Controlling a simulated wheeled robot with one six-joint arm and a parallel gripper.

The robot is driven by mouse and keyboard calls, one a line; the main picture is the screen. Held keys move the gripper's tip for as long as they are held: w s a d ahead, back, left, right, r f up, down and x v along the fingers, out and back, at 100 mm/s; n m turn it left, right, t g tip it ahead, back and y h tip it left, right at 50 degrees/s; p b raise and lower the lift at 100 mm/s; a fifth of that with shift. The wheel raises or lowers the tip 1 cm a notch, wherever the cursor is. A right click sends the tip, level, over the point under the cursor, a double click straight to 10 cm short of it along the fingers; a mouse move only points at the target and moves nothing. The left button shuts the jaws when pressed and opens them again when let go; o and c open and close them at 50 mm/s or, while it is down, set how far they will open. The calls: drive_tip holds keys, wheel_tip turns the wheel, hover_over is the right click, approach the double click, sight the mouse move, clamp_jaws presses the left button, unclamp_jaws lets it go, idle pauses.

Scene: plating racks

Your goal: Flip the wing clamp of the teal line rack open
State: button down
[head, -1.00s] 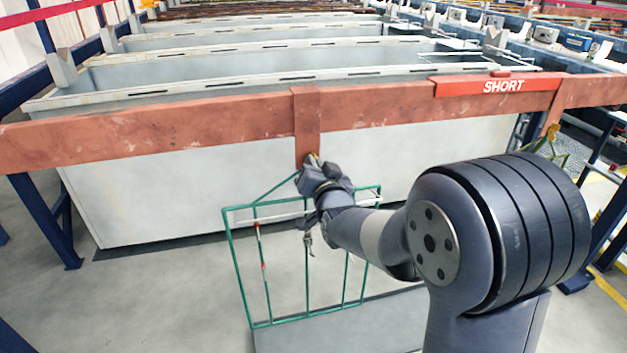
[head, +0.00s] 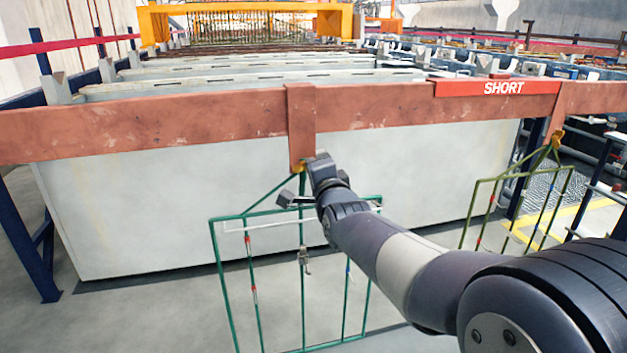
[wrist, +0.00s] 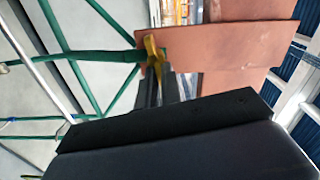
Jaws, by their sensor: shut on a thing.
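The teal line rack (head: 222,275), a green wire frame, hangs below the copper-coloured tab (head: 301,120) in the middle of the head view. Its top also shows in the wrist view (wrist: 95,57). The yellow wing clamp (head: 298,168) sits at the lower end of the tab, where the frame's slanting top rods meet. In the wrist view the wing clamp (wrist: 152,48) stands at the tips of my gripper (wrist: 157,80), beside the copper plate. My gripper (head: 311,172) is shut on the wing clamp. The fingers hide part of it, and I cannot tell its angle.
An olive rack (head: 477,205) hangs at the right from another yellow clamp (head: 557,138). Floor at the left is open.

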drive_tip(key=shift+f+m+b, duration=0.25)
drive_tip(key=shift+m+b, duration=0.5)
drive_tip(key=shift+m, duration=0.45)
drive_tip(key=c, duration=1.6)
unclamp_jaws()
drive_tip(key=shift+r, duration=0.1)
drive_tip(key=v, duration=1)
drive_tip(key=shift+s+d, duration=0.1)
drive_tip(key=shift+s, duration=0.3)
drive_tip(key=shift+x, duration=5.4)
